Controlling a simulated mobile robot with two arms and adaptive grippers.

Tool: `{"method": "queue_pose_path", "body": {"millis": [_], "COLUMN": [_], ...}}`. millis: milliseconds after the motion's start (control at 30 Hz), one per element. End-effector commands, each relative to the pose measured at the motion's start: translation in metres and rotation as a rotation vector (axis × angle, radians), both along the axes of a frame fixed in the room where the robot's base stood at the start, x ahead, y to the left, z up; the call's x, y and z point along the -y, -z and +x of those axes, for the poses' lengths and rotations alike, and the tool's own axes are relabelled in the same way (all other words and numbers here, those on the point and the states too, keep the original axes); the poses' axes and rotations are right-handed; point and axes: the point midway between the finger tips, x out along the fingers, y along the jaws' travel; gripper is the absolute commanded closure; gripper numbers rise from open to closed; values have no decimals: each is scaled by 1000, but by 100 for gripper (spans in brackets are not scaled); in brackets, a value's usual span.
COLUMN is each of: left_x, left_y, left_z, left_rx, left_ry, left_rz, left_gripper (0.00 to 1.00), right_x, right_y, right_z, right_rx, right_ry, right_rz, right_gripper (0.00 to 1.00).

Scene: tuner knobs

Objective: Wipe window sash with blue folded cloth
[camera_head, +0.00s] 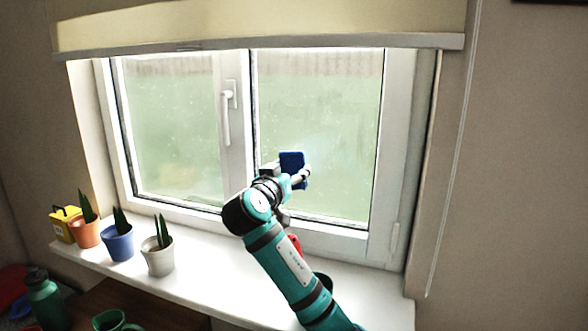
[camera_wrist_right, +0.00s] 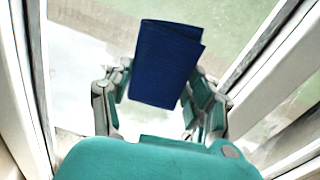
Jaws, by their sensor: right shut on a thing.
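The blue folded cloth (camera_head: 293,167) is in front of the lower left part of the right window sash (camera_head: 320,130) in the head view. My right gripper (camera_head: 300,178) is shut on it. In the right wrist view the cloth (camera_wrist_right: 167,64) stands out beyond the fingers of my right gripper (camera_wrist_right: 155,105), with the glass behind it. Whether the cloth touches the glass I cannot tell. The glass looks hazy and speckled. My left gripper is not in view.
Three potted plants stand on the left of the white sill: orange (camera_head: 86,232), blue (camera_head: 118,242) and white (camera_head: 158,256). A yellow box (camera_head: 65,224) is beside them. A red object (camera_head: 295,243) is partly hidden behind my arm. A window handle (camera_head: 227,112) sticks out left of the sash.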

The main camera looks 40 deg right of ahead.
Motion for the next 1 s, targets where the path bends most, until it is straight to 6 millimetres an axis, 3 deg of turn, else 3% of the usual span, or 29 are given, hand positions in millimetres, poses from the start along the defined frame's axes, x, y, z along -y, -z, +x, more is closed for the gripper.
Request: {"method": "queue_pose_path", "body": {"millis": [200, 567, 1000], "left_x": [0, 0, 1], "left_y": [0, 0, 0], "left_z": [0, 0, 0], "left_rx": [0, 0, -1], "left_ry": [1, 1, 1], "left_rz": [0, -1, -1], "left_gripper": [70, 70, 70], "right_x": [-13, -15, -41], "right_y": [0, 0, 0], "right_z": [-7, -8, -21], "right_rx": [1, 0, -1], "right_ry": [-1, 0, -1], "right_rz": [1, -1, 0], "right_gripper": [69, 69, 69]}}
